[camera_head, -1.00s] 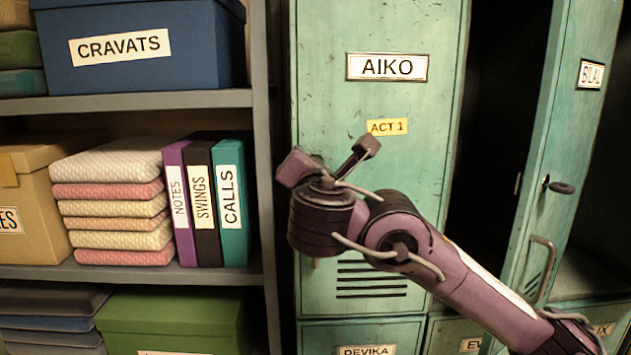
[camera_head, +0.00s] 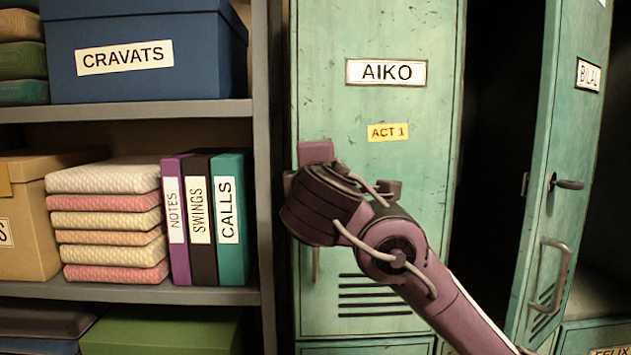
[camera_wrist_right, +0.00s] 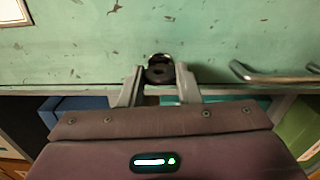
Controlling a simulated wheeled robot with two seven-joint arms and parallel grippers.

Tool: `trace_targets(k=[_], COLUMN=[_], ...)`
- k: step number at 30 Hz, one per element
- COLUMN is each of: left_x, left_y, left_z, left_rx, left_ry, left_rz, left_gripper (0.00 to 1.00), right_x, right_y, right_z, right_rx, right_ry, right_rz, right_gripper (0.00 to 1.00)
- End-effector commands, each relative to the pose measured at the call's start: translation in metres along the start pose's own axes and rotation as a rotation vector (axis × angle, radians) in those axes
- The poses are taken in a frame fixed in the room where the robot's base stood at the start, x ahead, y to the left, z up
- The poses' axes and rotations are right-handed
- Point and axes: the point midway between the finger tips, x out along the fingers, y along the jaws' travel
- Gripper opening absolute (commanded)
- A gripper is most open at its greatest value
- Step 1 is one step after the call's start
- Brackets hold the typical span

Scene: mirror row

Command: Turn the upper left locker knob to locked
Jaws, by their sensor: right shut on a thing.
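The upper left locker (camera_head: 430,140) is green and closed, with an AIKO name plate (camera_head: 387,72) and a yellow ACT 1 tag (camera_head: 388,132). My right gripper (camera_head: 318,160) is against the left side of its door, and my wrist hides the knob in the head view. In the right wrist view the dark locker knob (camera_wrist_right: 160,68) sits between the two grey fingers of my right gripper (camera_wrist_right: 160,84), which are shut on it. I cannot tell from its look whether the knob is at locked. My left gripper is out of view.
A pull handle (camera_head: 316,264) is on the door below my wrist; it also shows in the right wrist view (camera_wrist_right: 275,77). The neighbouring locker door (camera_head: 570,130) stands open at the right. A grey shelf unit (camera_head: 262,200) with boxes and binders stands close on the left.

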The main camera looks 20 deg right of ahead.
Motion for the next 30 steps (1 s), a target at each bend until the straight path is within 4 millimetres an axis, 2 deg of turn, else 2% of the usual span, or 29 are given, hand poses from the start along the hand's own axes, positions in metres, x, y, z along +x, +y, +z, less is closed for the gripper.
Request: trace_targets(k=[8, 23, 24, 28, 30], left_x=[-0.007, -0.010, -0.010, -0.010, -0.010], left_y=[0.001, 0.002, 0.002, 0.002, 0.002], left_z=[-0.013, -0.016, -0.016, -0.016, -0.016], left_rx=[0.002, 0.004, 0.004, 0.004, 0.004], left_ry=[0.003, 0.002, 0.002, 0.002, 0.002], left_rz=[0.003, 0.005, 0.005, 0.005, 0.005], left_gripper=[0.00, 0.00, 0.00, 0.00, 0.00], right_x=[0.000, 0.000, 0.000, 0.000, 0.000], right_y=[-0.001, -0.001, -0.001, -0.001, -0.001], right_z=[0.000, 0.000, 0.000, 0.000, 0.000], right_rx=[0.082, 0.099, 0.099, 0.098, 0.097], right_ry=[-0.001, -0.002, -0.002, -0.001, -0.001], right_rz=[-0.002, -0.002, -0.002, -0.002, -0.002], right_gripper=[0.07, 0.07, 0.34, 0.51, 0.52])
